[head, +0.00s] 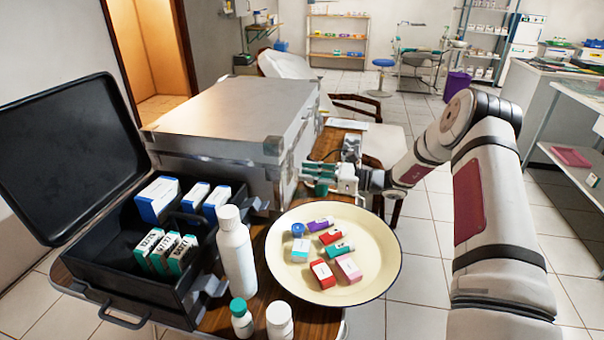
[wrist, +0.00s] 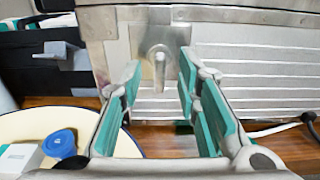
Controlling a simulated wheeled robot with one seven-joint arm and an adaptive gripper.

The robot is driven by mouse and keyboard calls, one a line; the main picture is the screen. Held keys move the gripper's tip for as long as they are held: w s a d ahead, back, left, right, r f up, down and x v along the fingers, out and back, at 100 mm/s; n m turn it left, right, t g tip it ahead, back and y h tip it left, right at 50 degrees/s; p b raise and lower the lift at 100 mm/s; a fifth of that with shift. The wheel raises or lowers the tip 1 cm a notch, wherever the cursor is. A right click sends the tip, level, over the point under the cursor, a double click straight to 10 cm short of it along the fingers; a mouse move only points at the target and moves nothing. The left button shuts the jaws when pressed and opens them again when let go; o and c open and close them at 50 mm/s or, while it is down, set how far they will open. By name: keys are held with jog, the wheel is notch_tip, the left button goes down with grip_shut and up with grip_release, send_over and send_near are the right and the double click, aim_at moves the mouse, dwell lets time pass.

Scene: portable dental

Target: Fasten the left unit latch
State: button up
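The unit is a silver metal case (head: 225,115) with its lid down, on the wooden table. In the wrist view its ribbed front face (wrist: 255,75) fills the upper part. A latch (wrist: 158,65) with a small lever hanging down sits on a metal plate near the left corner of that face. I cannot tell whether it is fastened. My gripper (head: 322,174) is beside the case's right-hand face in the head view. In the wrist view my gripper (wrist: 158,82) is open and empty, with green-padded fingers on either side of the latch, apparently without touching it.
A cream bowl (head: 380,282) with small boxes lies just below my gripper. A white bottle (head: 236,255) stands beside it. An open black case (head: 120,290) with boxes is at the left. A cable (wrist: 275,129) lies on the table at right.

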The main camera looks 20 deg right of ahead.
jog(key=shift+x, duration=1.1)
grip_shut()
jog(key=shift+w+d+r+n+b, duration=0.1)
jog(key=shift+n+b, duration=1.3)
jog(key=shift+n, duration=3.05)
jog(key=shift+w+n+b, duration=0.1)
jog(key=shift+n+b, duration=1.25)
jog(key=shift+n, duration=3.1)
